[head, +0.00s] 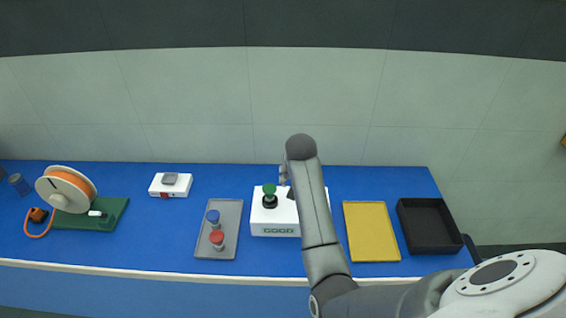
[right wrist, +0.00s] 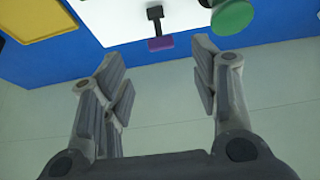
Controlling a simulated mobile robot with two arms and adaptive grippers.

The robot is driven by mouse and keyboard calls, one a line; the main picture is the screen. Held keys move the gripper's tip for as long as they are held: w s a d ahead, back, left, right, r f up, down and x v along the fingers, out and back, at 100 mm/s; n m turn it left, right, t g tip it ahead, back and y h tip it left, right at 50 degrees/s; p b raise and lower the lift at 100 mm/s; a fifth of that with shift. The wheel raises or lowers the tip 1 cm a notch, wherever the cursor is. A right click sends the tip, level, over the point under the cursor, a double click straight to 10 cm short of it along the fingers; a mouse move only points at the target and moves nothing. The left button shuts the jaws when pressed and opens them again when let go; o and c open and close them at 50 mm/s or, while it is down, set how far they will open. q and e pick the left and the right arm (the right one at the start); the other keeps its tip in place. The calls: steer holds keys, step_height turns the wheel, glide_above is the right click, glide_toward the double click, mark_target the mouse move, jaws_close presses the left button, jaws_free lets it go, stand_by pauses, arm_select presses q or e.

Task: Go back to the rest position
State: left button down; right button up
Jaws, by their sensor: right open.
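My right arm reaches in from the lower right of the head view over the white instrument (head: 275,224) on the blue bench. Its gripper is mostly hidden behind the arm there. In the right wrist view my right gripper (right wrist: 160,75) is open, with nothing between its fingers. Beyond the fingertips that view shows the white instrument (right wrist: 115,18), a black lever with a purple end (right wrist: 160,43), and a round green cap (right wrist: 232,15). In the head view the green cap (head: 269,189) sits on a black holder on the instrument. My left gripper is not in view.
A grey tray (head: 230,210) holds a blue-capped and a red-capped vial. A yellow tray (head: 370,230) and black bin (head: 428,225) lie right of the arm. A small white device (head: 170,185) and an orange-and-white spool (head: 66,189) stand left. The wall is behind.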

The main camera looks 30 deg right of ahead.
steer(key=s+a+f+n+y, duration=0.1)
steer(key=s+a+f+n, duration=0.3)
steer(key=s, duration=0.7)
steer(key=s+a+r+n+g+y, duration=0.1)
steer(key=s+a+n, duration=0.1)
steer(key=s+a, duration=0.7)
steer(key=s+a+f+n+y, duration=0.1)
steer(key=s+a+f+n, duration=0.15)
steer(key=s, duration=1.05)
step_height(320, 180, down, 34)
steer(key=s+g+b, duration=0.2)
steer(key=b, duration=0.6)
steer(key=s+d+f+b, duration=0.1)
steer(key=s+f+b, duration=0.2)
steer(key=s+f, duration=0.5)
steer(key=s+d+f+g+b, duration=0.1)
steer(key=s+f+b, duration=0.2)
steer(key=s+f, duration=0.5)
step_height(320, 180, down, 6)
steer(key=shift+s+f, duration=0.1)
steer(key=shift+s, duration=0.1)
